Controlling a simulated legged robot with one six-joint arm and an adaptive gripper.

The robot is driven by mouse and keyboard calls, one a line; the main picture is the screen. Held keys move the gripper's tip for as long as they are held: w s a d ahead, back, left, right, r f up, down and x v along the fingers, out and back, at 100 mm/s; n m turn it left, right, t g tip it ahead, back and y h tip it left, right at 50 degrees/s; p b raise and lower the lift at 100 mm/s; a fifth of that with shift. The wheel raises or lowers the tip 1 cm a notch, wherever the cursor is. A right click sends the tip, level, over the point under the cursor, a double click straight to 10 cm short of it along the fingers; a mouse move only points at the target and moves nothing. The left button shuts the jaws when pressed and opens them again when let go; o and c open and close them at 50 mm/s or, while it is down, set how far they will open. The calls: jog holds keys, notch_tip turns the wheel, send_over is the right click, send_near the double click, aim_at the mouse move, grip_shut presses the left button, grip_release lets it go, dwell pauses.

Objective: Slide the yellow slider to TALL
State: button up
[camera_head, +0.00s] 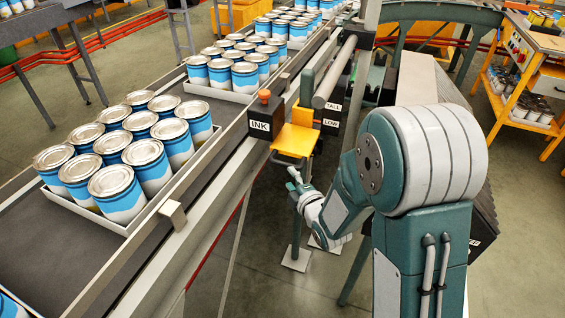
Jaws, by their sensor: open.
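A yellow piece (296,139), which looks like the yellow slider, sits between the INK box and the TALL and LOW labels. It is closer in height to the LOW label (329,123) than to the TALL label (333,107) above it. My gripper (292,178) is open, small in view, below and in front of the yellow piece and apart from it. My arm's large grey and teal links fill the right foreground and hide part of the area behind. Nothing shows between the fingers.
A black INK box (265,116) with an orange knob stands left of the yellow piece. A conveyor (75,262) carries trays of blue and white cans along the left. A grey roller (334,72) is above the labels. An orange workbench (545,40) stands far right.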

aim_at(287, 163)
jog(key=x, duration=0.2)
jog(key=d+x, duration=0.1)
jog(key=x, duration=0.3)
jog(key=shift+w+d, duration=0.1)
jog(key=shift+w, duration=0.5)
jog(key=shift+w+a+f, duration=0.1)
jog(key=shift+w+a, duration=0.2)
jog(key=shift+w, duration=0.05)
jog(key=shift+a, duration=0.4)
jog(key=c, duration=0.7)
jog(key=shift+d, duration=0.2)
grip_shut()
